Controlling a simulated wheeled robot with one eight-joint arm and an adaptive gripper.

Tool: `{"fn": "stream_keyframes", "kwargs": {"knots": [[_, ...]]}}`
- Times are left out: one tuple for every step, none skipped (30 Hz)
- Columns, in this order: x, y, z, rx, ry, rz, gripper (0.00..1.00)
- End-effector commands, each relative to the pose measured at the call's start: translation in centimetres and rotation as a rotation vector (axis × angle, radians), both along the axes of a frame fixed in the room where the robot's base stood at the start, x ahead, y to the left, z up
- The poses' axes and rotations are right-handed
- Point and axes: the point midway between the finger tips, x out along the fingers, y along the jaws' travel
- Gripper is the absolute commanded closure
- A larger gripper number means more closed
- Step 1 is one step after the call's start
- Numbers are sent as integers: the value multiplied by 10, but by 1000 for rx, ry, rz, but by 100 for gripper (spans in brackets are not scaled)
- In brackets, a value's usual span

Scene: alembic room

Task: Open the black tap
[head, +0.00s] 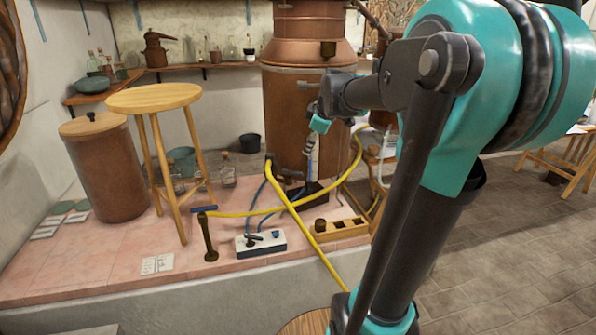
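A low white box (261,244) sits on the pink tiled platform, with a small black tap-like piece (253,238) on its top left and a blue piece (275,235) on its right. The black piece is too small to tell its setting. I cannot tell for certain that it is the black tap. My gripper (318,122) is above and to the right of the box, in front of the copper still, apart from the box. My arm partly hides it, and its finger opening is unclear.
A yellow hose (322,237) crosses the platform beside a brown standpipe (208,240). A wooden stool (155,97) and a copper drum (104,170) stand left. The large copper still (290,115) is behind. A wooden tray (340,230) lies right of the box.

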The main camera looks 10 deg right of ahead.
Motion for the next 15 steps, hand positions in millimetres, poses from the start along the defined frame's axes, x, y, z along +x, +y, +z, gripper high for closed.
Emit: {"fn": "stream_keyframes", "kwargs": {"knots": [[2,1,-3,-1,-1,3,64],[4,1,-5,-1,-1,3,64],[6,2,-9,-1,-1,3,64],[8,3,-13,-2,0,3,64],[10,3,-17,-2,0,3,64],[14,4,-23,-1,0,2,64],[17,5,-27,-1,0,2,64],[20,6,-32,-1,0,2,64],[24,7,-39,-1,0,2,64],[27,8,-44,-1,0,2,64],[29,9,-48,-1,0,2,64],[33,10,-55,-1,0,1,64],[36,11,-59,-1,0,1,64],[39,12,-64,0,-1,1,64],[42,13,-70,0,-1,1,64]]}}
